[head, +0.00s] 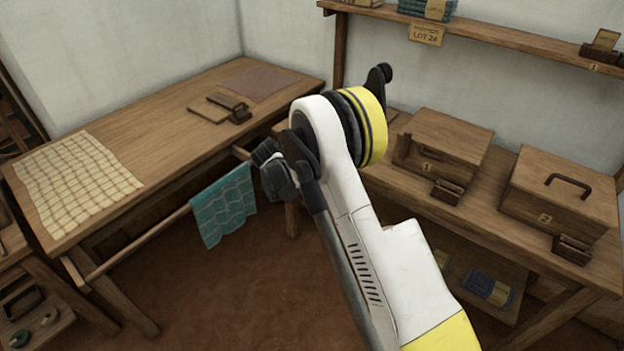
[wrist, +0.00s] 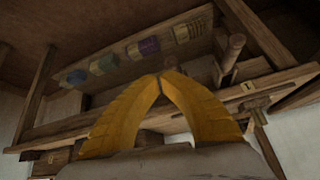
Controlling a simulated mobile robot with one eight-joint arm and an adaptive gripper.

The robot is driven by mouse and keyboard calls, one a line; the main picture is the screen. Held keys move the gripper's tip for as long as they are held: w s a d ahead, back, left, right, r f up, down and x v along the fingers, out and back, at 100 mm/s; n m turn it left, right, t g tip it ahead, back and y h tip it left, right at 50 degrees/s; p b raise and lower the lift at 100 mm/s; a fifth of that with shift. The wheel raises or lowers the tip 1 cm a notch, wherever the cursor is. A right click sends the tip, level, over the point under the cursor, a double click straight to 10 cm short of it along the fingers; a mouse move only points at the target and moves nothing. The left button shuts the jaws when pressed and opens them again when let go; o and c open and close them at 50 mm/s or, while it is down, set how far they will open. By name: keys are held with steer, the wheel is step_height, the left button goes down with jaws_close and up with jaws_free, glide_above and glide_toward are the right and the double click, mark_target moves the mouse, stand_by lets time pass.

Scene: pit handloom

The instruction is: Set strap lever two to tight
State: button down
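No strap lever can be told for certain. In the head view a dark brown fitting (head: 572,248) sits at the front of the wooden box marked 2 (head: 530,205), on the right bench. A similar fitting (head: 446,191) sits at the front of the box marked 1 (head: 460,140). In the wrist view my gripper (wrist: 162,76) has its two yellow fingers together at the tips, with nothing seen between them. My gripper's fingers do not show in the head view.
A long table (head: 180,135) on the left holds a checked cloth (head: 75,185). A teal cloth (head: 224,205) hangs from a rail below it. A wall shelf (head: 480,35) runs above the right bench (head: 475,215). Brown floor (head: 250,290) lies open between table and bench.

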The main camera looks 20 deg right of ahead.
steer(key=s+a, duration=0.1)
steer(key=s+a+p, duration=0.1)
steer(key=a, duration=0.1)
steer(key=s+a+f, duration=0.1)
steer(key=a, duration=0.1)
steer(key=shift+s+f, duration=0.1)
stand_by(0.3)
steer(key=s+d+r+n+t+y, duration=0.1)
steer(key=s+d+r+n, duration=0.3)
steer(key=r, duration=0.7)
steer(key=s+a+r+n+y, duration=0.1)
steer(key=s+r+n+y, duration=0.1)
steer(key=s+r, duration=0.65)
steer(key=s+r+n+t+y, duration=0.1)
steer(key=s+r+n, duration=0.2)
steer(key=s, duration=0.7)
steer(key=s+r+n+t+y, duration=0.1)
steer(key=s+r+n, duration=0.3)
steer(key=s, duration=0.7)
step_height(320, 180, up, 2)
steer(key=shift+d+y, duration=0.35)
steer(key=shift+y, duration=0.15)
